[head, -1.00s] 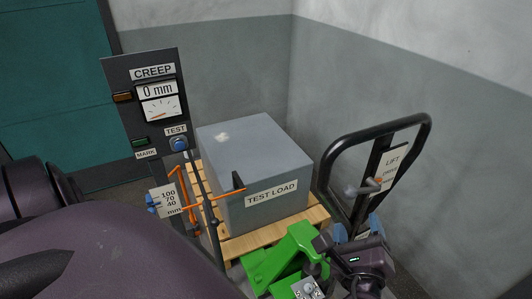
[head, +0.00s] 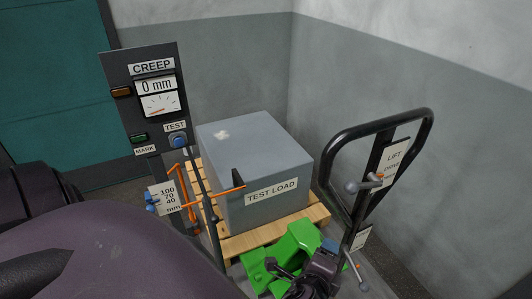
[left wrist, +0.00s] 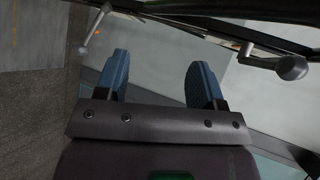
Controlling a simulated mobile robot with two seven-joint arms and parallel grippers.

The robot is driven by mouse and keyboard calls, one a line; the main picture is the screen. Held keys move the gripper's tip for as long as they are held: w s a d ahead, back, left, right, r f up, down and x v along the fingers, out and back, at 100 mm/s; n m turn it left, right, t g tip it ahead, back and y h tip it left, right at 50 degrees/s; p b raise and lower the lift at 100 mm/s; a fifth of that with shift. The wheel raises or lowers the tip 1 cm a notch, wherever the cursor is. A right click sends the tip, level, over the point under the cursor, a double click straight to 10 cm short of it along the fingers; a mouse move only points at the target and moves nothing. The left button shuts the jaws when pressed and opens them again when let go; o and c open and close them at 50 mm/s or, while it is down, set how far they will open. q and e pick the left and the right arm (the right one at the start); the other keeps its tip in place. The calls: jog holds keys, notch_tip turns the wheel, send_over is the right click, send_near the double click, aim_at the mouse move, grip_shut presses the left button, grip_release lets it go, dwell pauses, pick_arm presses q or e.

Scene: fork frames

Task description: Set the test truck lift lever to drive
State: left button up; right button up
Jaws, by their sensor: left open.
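In the head view the test truck's black loop handle (head: 428,150) stands at right. Its plate (head: 394,160) reads LIFT, with smaller lettering I cannot read. The lift lever (head: 353,187), a grey rod with a ball knob, points left from this plate beside an orange mark. My left gripper (head: 328,248) is below and left of this lever, apart from it, partly hidden at the bottom. In the left wrist view its blue fingers (left wrist: 160,80) are wide apart with nothing between. A ball-ended lever (left wrist: 291,67) shows there at right, outside the fingers. My right gripper is not in view.
A second ball-ended lever (head: 362,286) hangs lower on the handle post. The grey TEST LOAD box (head: 250,150) sits on a wooden pallet (head: 322,213) behind green truck parts (head: 297,240). A CREEP gauge post (head: 115,70) stands left. Walls close in behind and right.

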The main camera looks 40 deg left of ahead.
pick_arm(q)
jog(key=s+a+f+n+g+h+b, duration=0.1)
jog(key=s+a+f+n+h, duration=0.3)
jog(key=s+a+f+n, duration=0.5)
jog(key=shift+s+a+f+n+b, duration=0.25)
jog(key=shift+f+n+b, duration=0.3)
jog(key=shift+f+n, duration=1.65)
jog(key=shift+w+r+n, duration=0.1)
jog(key=shift+r+n, duration=0.4)
jog(key=shift+r, duration=0.05)
